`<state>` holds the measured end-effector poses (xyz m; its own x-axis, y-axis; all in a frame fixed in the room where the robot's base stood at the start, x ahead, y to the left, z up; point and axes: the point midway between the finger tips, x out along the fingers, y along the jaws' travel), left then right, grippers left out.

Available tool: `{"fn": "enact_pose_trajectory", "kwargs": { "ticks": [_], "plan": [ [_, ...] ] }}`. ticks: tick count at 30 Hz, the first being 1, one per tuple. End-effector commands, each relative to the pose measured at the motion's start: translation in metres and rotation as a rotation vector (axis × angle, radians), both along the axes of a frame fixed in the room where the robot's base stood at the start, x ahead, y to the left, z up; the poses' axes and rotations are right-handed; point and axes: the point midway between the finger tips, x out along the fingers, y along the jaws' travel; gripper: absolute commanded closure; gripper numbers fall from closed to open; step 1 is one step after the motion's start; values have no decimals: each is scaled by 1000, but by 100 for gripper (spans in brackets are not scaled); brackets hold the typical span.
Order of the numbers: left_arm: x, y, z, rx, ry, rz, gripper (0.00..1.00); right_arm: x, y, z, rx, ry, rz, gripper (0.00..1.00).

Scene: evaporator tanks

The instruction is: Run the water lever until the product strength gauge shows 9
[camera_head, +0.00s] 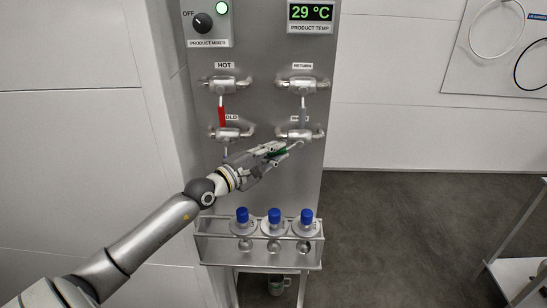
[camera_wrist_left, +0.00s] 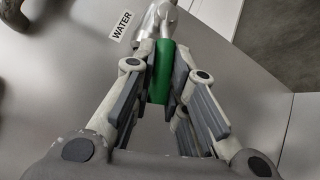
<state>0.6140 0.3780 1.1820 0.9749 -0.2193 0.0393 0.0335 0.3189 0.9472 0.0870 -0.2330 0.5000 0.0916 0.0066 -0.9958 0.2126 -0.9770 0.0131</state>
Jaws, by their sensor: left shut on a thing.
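The green water lever (camera_wrist_left: 162,72) sits between the fingers of my left gripper (camera_wrist_left: 165,68) in the left wrist view, below its metal valve and beside the WATER label (camera_wrist_left: 122,26). In the head view the left gripper (camera_head: 281,150) is shut on this lever at the lower right valve (camera_head: 299,134). Only a little green (camera_head: 278,153) shows there between the fingers. The lever points down and to the left from its valve. The product strength gauge is not in view. My right gripper is not in view.
A display (camera_head: 311,13) reads 29 °C for product temp. The mixer knob (camera_head: 203,23) has a lit green lamp beside it. A red lever (camera_head: 222,116) hangs from the hot valve, and a grey one (camera_head: 303,112) from the return valve. Below, a rack (camera_head: 258,255) holds blue-capped bottles (camera_head: 274,216).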

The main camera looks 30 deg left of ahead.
Motion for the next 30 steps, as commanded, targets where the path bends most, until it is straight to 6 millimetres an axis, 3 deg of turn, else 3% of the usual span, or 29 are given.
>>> {"fn": "enact_pose_trajectory", "kwargs": {
  "ticks": [1, 15, 30],
  "plan": [
    [0, -1, -10, -23, -14, -1, 100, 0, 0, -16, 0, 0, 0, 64],
    [5, -8, -29, -268, -163, -1, 100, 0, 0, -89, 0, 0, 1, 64],
    [11, -18, -38, -483, -294, -1, 100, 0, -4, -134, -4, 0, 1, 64]
  ]
}}
